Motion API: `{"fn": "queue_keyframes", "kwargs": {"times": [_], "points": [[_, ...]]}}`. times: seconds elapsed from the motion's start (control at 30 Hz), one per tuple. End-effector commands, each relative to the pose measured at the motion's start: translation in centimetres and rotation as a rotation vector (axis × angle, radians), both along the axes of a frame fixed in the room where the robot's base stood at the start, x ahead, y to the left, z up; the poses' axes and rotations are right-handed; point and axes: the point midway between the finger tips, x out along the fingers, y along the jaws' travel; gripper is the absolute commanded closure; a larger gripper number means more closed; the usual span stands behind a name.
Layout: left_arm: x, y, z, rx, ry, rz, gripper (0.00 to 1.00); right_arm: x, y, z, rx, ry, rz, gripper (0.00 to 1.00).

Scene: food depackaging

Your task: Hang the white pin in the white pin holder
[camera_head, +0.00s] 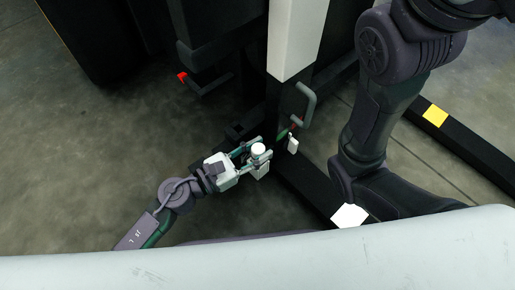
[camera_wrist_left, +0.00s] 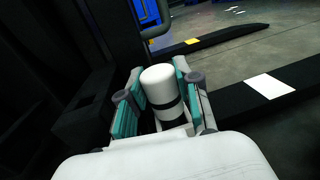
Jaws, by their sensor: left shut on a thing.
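The white pin (camera_head: 258,149) shows as a white round top between the fingers of my left gripper (camera_head: 255,156). In the left wrist view the pin (camera_wrist_left: 160,82) is a white cylinder with a dark band, and the teal-padded fingers of the left gripper (camera_wrist_left: 156,103) are shut on it from both sides. The pin's lower part is hidden. A small white piece (camera_head: 293,144) hangs just right of the gripper, below a grey curved handle (camera_head: 307,103); I cannot tell whether it is the white pin holder. The pin is apart from it. My right arm shows, but its gripper does not.
A dark machine with a white upright panel (camera_head: 294,40) stands behind the gripper. A red-tipped lever (camera_head: 182,77) sticks out at its left. Black floor legs carry a white patch (camera_head: 350,215) and a yellow patch (camera_head: 435,115). Open floor lies left.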

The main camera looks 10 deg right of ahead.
Motion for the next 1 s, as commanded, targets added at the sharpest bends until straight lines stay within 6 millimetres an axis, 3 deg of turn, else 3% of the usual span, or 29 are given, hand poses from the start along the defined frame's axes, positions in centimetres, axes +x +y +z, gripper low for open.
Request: {"fn": "queue_keyframes", "kwargs": {"times": [0.5,0.53,0.7,1.0], "points": [[0.0,0.0,-1.4,-0.001,0.0,0.0,1.0,0.0,0.0,-1.4,0.0,0.0,0.0,0.6],[0.0,0.0,-1.3,-0.001,0.0,0.0,0.66,0.0,0.0,-1.4,0.0,0.0,0.0,0.6],[0.0,0.0,-1.3,-0.001,0.0,0.0,0.38,0.0,0.0,-1.3,0.0,0.0,0.0,0.6],[0.0,0.1,-1.3,0.0,0.001,0.0,0.38,0.0,0.0,-1.3,0.001,0.0,0.0,0.6]]}}
